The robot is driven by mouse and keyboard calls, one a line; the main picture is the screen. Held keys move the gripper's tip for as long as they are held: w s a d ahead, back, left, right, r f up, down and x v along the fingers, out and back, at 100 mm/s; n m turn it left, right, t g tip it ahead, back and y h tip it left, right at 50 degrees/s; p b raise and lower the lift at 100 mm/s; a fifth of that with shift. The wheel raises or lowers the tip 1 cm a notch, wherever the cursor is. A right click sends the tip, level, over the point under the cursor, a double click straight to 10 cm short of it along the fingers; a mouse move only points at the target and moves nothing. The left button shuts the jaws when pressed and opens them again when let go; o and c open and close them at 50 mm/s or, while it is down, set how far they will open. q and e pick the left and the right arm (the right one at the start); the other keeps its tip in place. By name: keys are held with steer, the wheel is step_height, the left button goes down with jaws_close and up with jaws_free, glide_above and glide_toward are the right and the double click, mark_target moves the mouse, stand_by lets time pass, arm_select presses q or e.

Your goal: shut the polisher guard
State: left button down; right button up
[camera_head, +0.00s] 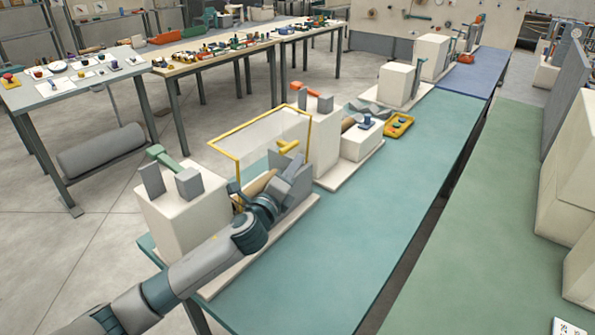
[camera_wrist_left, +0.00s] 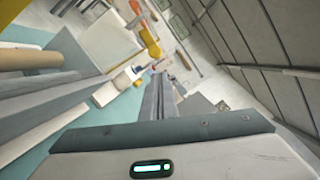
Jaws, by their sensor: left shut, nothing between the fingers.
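The polisher guard (camera_head: 262,140) is a clear panel in a yellow frame. It stands raised and tilted over the machine near the bench's left edge, so it is open. A yellow handle (camera_head: 288,147) shows at its right side; a yellow part also shows in the left wrist view (camera_wrist_left: 149,42). A tan roll (camera_head: 258,185) lies below the panel, partly hidden by my arm. My left gripper (camera_head: 296,168) is at the machine, close to the yellow handle; I cannot tell if they touch. Its fingers (camera_wrist_left: 158,98) are together and empty. My right gripper is out of view.
A yellow control box (camera_head: 399,125) sits farther along the teal bench (camera_head: 350,220). The bench's front part is clear.

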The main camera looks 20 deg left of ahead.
mark_target(276, 141)
arm_select(q)
steer(key=shift+w+a+r, duration=0.2)
steer(key=shift+a+r, duration=0.25)
steer(key=shift+a, duration=0.35)
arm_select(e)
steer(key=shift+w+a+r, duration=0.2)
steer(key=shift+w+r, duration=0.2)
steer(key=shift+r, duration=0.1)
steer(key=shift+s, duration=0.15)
